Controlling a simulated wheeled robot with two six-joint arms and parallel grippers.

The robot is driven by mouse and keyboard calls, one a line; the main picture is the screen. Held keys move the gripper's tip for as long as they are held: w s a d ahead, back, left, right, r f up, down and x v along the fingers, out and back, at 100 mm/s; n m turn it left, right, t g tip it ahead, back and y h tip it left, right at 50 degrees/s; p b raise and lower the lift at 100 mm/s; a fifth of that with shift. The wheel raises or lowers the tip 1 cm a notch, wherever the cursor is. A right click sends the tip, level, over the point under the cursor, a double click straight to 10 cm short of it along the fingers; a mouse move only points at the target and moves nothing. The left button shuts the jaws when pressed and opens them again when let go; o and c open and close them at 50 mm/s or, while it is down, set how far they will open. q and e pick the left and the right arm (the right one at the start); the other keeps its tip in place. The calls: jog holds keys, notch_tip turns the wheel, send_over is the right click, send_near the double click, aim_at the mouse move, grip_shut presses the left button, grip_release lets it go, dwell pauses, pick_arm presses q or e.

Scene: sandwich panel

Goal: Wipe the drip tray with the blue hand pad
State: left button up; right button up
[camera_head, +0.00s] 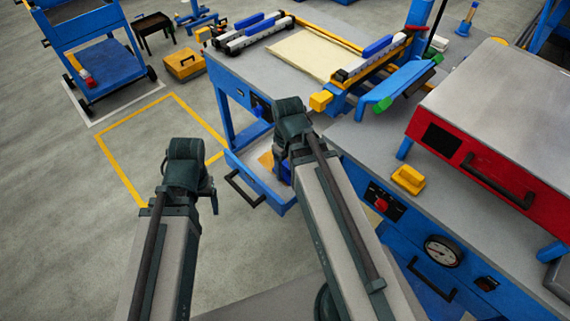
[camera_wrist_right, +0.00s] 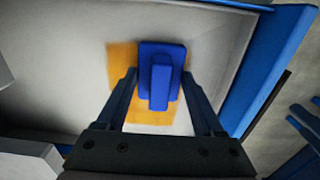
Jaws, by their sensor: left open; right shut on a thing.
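The drip tray (camera_head: 247,159) is a pulled-out blue-edged tray with a dark front handle, low at the workbench. Its pale floor fills much of the right wrist view (camera_wrist_right: 60,75). An orange patch (camera_wrist_right: 122,72) lies on that floor, partly covered by the blue hand pad (camera_wrist_right: 173,52). My right gripper (camera_wrist_right: 160,92) is shut on the pad's raised grip, over the tray. Whether the pad touches the floor is not clear. In the head view my wrist hides most of the pad (camera_head: 284,173). My left gripper (camera_head: 213,200) is open and empty, left of the tray.
A red press (camera_head: 485,130) and a yellow block (camera_head: 408,179) stand on the right bench. Blue rails and a pale panel (camera_head: 310,53) lie on the far bench. A blue cart (camera_head: 100,65) stands at the far left. The yellow-marked floor area is clear.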

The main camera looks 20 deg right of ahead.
jog(key=shift+w+d, duration=0.1)
jog(key=shift+w+d+f, duration=0.15)
jog(key=shift+w+d, duration=0.1)
jog(key=shift+d, duration=0.45)
jog(key=shift+w, duration=0.1)
jog(key=shift+w+a, duration=0.35)
jog(key=shift+w, duration=0.5)
jog(key=shift+w+a, duration=0.35)
jog(key=shift+w, duration=0.45)
jog(key=shift+w+a, duration=0.4)
jog(key=shift+w, duration=0.4)
jog(key=shift+w+a, duration=0.35)
jog(key=shift+w, duration=0.45)
